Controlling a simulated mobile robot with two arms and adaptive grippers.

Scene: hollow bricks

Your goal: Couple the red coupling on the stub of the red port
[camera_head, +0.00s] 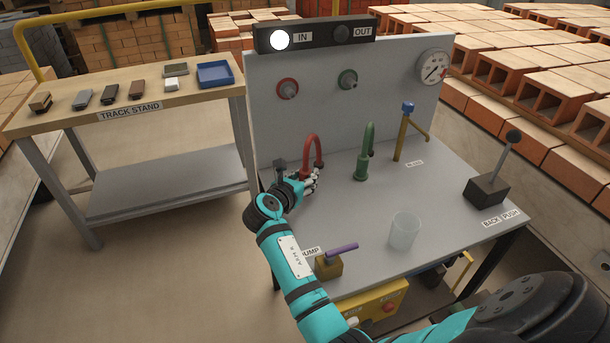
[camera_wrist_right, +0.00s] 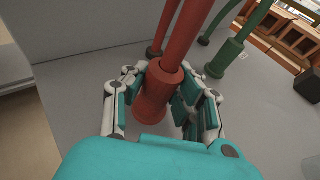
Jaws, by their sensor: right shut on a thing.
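The red coupling (camera_wrist_right: 152,100) is a thick red cylinder at the end of the curved red hose (camera_head: 312,142). It points down, low over the bench, slightly tilted in the right wrist view. I cannot tell whether its lower end touches the bench top. My right gripper (camera_head: 306,180) is shut on the red coupling, fingers on both sides of it, and hides much of it in the head view. The red port (camera_head: 287,88) sits on the grey upright panel, above and to the left of the hose. Its stub is bare. My left gripper is not in view.
A green hose with its coupling (camera_head: 361,168) stands to the right, below a green port (camera_head: 347,79). A bent brass pipe (camera_head: 403,135), a clear cup (camera_head: 404,231), a pump lever (camera_head: 342,249) and a black lever (camera_head: 487,188) stand on the bench (camera_head: 440,180).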

